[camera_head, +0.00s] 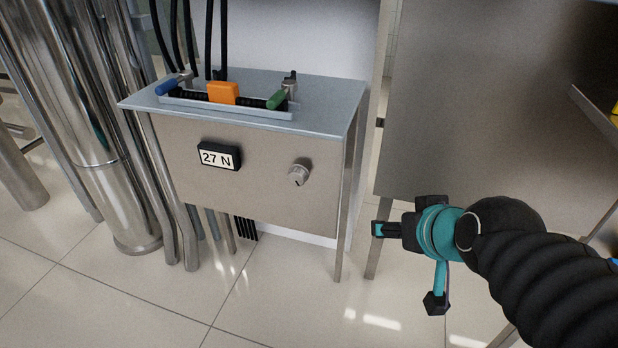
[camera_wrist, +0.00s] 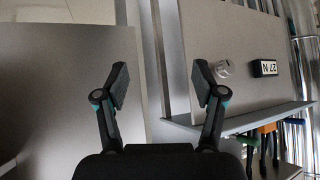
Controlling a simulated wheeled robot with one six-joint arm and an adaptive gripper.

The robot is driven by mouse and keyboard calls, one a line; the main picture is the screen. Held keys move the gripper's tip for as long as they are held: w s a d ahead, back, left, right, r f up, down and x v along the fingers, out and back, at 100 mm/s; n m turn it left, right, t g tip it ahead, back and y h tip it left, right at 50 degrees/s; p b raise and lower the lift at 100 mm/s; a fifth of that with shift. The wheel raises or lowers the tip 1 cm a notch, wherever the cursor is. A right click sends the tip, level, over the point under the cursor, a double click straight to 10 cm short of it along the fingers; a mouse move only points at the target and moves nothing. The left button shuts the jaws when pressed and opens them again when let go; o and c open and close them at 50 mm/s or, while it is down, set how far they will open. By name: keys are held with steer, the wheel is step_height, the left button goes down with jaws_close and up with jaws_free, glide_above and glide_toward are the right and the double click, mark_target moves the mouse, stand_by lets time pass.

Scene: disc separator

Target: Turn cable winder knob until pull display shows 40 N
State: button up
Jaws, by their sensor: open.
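The cable winder knob (camera_head: 299,173) is a round silver knob on the right part of the metal front panel (camera_head: 262,195). The pull display (camera_head: 219,156), left of the knob, is a black box reading 27 N. In the wrist view, the knob (camera_wrist: 223,69) and the display (camera_wrist: 264,68) appear rotated, to the right of my gripper. My gripper (camera_head: 378,229) is to the right of the knob and lower in the head view, apart from it. In the wrist view, my gripper (camera_wrist: 160,85) has its two fingers spread wide with nothing between them.
On the panel's top (camera_head: 320,118) lies a tray (camera_head: 230,108) with an orange block (camera_head: 223,93) and blue and green handles. Steel pipes (camera_head: 85,90) stand at left. A large metal panel (camera_head: 470,110) stands behind my arm. The floor in front is clear.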

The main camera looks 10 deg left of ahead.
steer(key=w+a+r+n+t+y, duration=0.1)
steer(key=w+a+t, duration=0.15)
steer(key=a, duration=0.35)
steer(key=w+a+n+t+y, duration=0.1)
steer(key=w+a+y, duration=0.15)
steer(key=a, duration=0.35)
steer(key=n+t+h+b, duration=0.2)
steer(key=t+h, duration=0.4)
steer(key=h, duration=0.2)
glide_toward(297, 181)
steer(key=w, duration=1)
steer(key=shift+w+d+f+b, duration=0.1)
steer(key=shift+w+d+b, duration=0.1)
steer(key=shift+w+b, duration=0.15)
steer(key=shift+c, duration=0.2)
steer(key=c, duration=1.1)
